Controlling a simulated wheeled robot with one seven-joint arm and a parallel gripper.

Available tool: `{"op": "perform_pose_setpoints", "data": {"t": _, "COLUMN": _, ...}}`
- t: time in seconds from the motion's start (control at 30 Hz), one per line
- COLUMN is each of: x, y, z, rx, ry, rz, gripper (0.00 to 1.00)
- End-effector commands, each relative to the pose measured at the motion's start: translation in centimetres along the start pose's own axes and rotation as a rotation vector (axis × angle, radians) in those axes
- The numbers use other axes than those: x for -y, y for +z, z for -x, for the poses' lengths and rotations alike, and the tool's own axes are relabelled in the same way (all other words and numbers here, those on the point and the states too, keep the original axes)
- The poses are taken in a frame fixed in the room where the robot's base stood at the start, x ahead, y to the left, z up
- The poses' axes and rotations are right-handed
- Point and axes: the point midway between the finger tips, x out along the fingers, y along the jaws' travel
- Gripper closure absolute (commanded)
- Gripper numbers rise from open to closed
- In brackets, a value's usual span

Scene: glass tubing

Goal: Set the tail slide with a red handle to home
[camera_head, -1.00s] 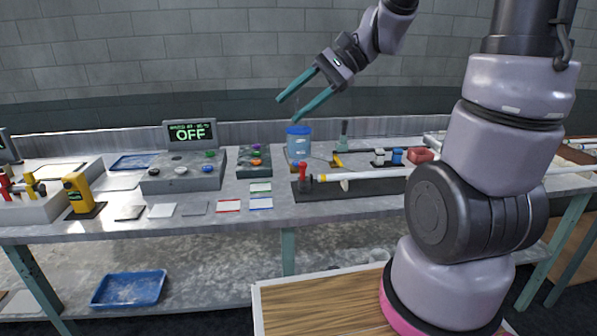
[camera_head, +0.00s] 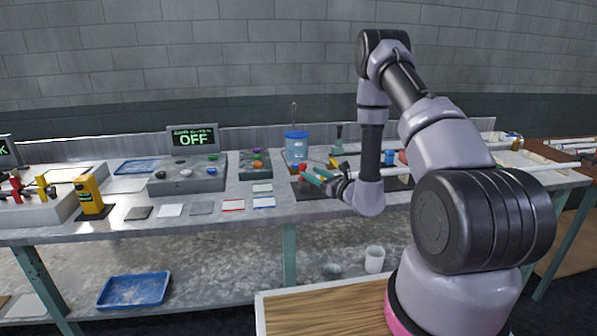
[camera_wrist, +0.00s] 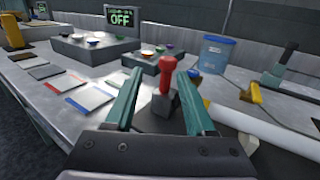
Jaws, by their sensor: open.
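The red handle (camera_wrist: 167,74) of the tail slide stands upright on a dark block (camera_wrist: 156,117) in the wrist view, between my two open fingers and just beyond them. In the head view the red handle (camera_head: 303,170) shows at the left end of the dark base, partly covered by my gripper (camera_head: 322,178). My gripper (camera_wrist: 156,100) is open, with its teal fingers on either side of the handle in the picture. I cannot tell whether they touch it. A white tube (camera_wrist: 270,130) runs to the right from beside the handle, partly hidden by my finger.
A blue tub (camera_head: 296,146) stands behind the handle. A grey button box (camera_head: 187,178) with an OFF display (camera_head: 193,138) is to the left, and a smaller button box (camera_head: 257,165) is nearer. Flat coloured-edge cards (camera_head: 233,206) lie along the front. A yellow-handled lever (camera_wrist: 257,93) is to the right.

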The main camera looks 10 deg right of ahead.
Motion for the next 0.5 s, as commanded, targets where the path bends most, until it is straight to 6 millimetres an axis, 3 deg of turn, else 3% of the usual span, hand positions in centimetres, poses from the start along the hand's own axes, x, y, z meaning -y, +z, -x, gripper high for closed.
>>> {"op": "perform_pose_setpoints", "data": {"t": 0.1, "x": 0.8, "y": -1.6, "z": 0.4, "rx": -0.014, "ry": -0.049, "rz": -0.007, "gripper": 0.45}}
{"op": "perform_pose_setpoints", "data": {"t": 0.23, "x": 1.0, "y": -1.8, "z": -0.5, "rx": -0.013, "ry": -0.056, "rz": -0.006, "gripper": 0.45}}
{"op": "perform_pose_setpoints", "data": {"t": 0.5, "x": 1.2, "y": -1.8, "z": -5.4, "rx": -0.011, "ry": -0.053, "rz": -0.005, "gripper": 0.45}}
